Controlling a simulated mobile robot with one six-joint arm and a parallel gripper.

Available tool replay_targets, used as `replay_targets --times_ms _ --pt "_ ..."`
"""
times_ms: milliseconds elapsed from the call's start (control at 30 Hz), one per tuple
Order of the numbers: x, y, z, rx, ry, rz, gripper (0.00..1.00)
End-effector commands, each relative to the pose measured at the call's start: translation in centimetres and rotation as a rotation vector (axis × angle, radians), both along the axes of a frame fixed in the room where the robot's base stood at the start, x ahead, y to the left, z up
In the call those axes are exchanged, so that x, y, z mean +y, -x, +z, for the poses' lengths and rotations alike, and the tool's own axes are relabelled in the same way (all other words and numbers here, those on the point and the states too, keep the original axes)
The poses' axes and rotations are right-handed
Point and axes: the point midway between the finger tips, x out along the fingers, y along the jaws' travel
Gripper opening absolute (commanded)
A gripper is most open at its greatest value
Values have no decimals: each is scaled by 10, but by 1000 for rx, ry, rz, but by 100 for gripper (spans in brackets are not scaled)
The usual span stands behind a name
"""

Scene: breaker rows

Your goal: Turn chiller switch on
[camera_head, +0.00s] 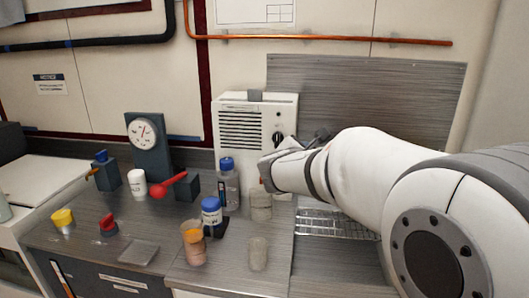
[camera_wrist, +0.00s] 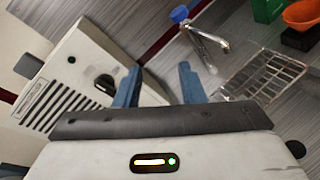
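The chiller (camera_head: 257,107) is a white box with dark vent slots, standing against the back wall. Its black rotary switch (camera_head: 278,139) is on the right part of its front. In the wrist view the chiller (camera_wrist: 83,58) is tilted at the left, and the switch (camera_wrist: 105,84) shows just left of the left finger. My gripper (camera_wrist: 158,76) has its two blue fingers spread with nothing between them. In the head view my gripper (camera_head: 280,163) is close to the chiller's front, below the switch; its fingertips are hard to make out. I cannot tell whether a finger touches the switch.
Bottles (camera_head: 211,213) and cups (camera_head: 258,252) stand on the counter in front of the chiller. A gauge on a dark stand (camera_head: 145,131) is to the left. A wire rack (camera_wrist: 265,75) and a faucet (camera_wrist: 206,40) lie to the right of my gripper.

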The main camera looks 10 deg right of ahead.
Motion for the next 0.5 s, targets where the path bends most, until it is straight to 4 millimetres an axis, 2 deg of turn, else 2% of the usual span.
replay_targets --times_ms 33,200,333,500 --pt "15 -19 -13 12 107 71 36" --pt "58 -63 -17 31 416 260 36" --pt "78 -79 -18 35 549 334 36" --pt "83 -92 -17 37 597 360 36"
